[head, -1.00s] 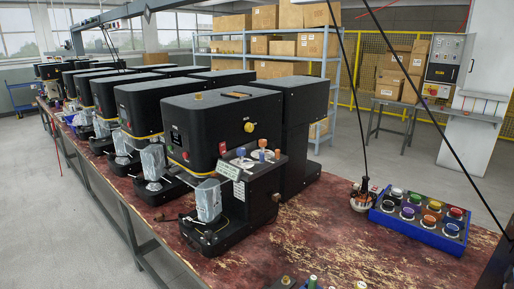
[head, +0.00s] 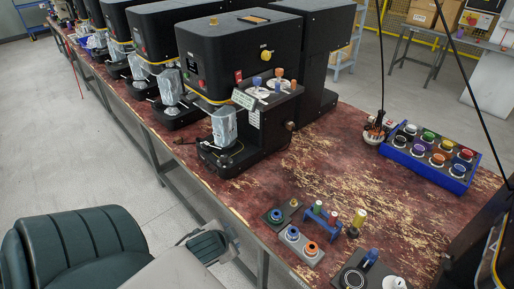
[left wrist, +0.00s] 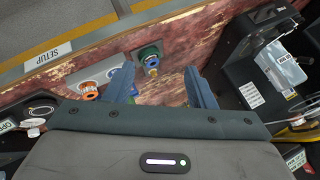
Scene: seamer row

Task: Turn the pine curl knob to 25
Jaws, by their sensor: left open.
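I cannot tell which knob is the pine curl knob; its lettering is too small to read. On the nearest black seamer (head: 238,55), blue and orange knobs (head: 257,84) (head: 279,73) stand on white dials. On the bench front, a dark plate with a blue-green knob (head: 276,215) shows also in the left wrist view (left wrist: 150,56). Beside it is a grey plate with blue and orange rings (head: 301,244). My left gripper (left wrist: 161,86) is open and empty, its fingers apart, over the bench edge near these plates. My right gripper is not in view.
A blue box with several coloured knobs (head: 420,166) stands at the right of the bench. A silvery pouch (head: 224,124) stands on the nearest seamer's base. The middle of the bench (head: 335,165) is clear.

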